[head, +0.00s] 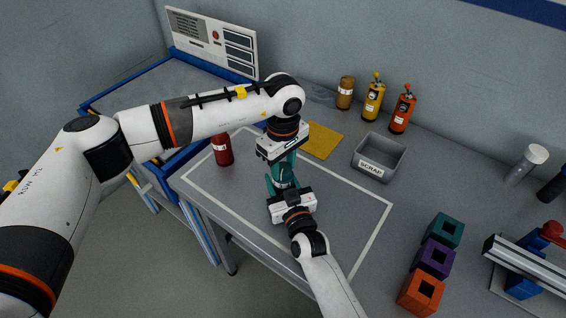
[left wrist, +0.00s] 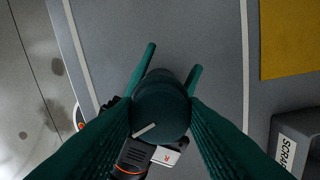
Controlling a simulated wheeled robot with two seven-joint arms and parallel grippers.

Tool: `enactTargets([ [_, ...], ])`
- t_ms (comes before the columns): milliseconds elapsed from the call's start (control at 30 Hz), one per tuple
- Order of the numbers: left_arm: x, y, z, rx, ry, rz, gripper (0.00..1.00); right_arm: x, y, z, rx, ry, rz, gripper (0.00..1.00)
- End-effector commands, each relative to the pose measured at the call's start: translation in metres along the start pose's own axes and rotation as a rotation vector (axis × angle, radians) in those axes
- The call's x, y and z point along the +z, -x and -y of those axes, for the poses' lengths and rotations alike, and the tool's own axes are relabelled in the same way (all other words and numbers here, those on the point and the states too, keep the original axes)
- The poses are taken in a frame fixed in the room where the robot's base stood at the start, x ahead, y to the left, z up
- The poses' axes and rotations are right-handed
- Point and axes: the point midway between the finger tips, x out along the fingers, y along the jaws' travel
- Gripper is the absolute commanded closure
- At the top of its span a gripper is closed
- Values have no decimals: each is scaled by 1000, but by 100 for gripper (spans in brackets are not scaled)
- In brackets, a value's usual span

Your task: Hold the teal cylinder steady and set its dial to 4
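The dark teal cylinder (head: 284,176) stands upright on the table, mostly hidden between my grippers. My left gripper (head: 284,164) comes down over it from above. In the left wrist view the cylinder's round top (left wrist: 161,103) fills the gap between the left fingertips, which appear to press on its sides. A short white mark (left wrist: 146,129) shows on the top's lower left edge. My right gripper (head: 281,185) reaches in from the front, low down, with a finger on each side of the cylinder, and looks shut on it. The dial's numbers are not readable.
A dark red bottle (head: 222,149) stands left of the grippers. A yellow mat (head: 322,141) and a grey SCRAP bin (head: 361,171) lie to the right. Teal, purple and orange blocks (head: 434,258) stand front right.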

Motion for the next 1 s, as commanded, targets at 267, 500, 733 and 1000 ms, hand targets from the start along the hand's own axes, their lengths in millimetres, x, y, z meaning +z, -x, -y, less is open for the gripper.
enactTargets([
  [267, 0, 0, 0, 0, 7, 0, 86, 0, 0, 0, 0, 0, -1, 86],
  [500, 0, 1, 0, 0, 85, 0, 86, 0, 0, 0, 0, 0, -1, 86],
  [733, 0, 1, 0, 1, 250, 0, 86, 0, 0, 0, 0, 0, -1, 86],
  [1000, 0, 1, 0, 0, 467, 0, 86, -1, 0, 0, 0, 0, -2, 86],
])
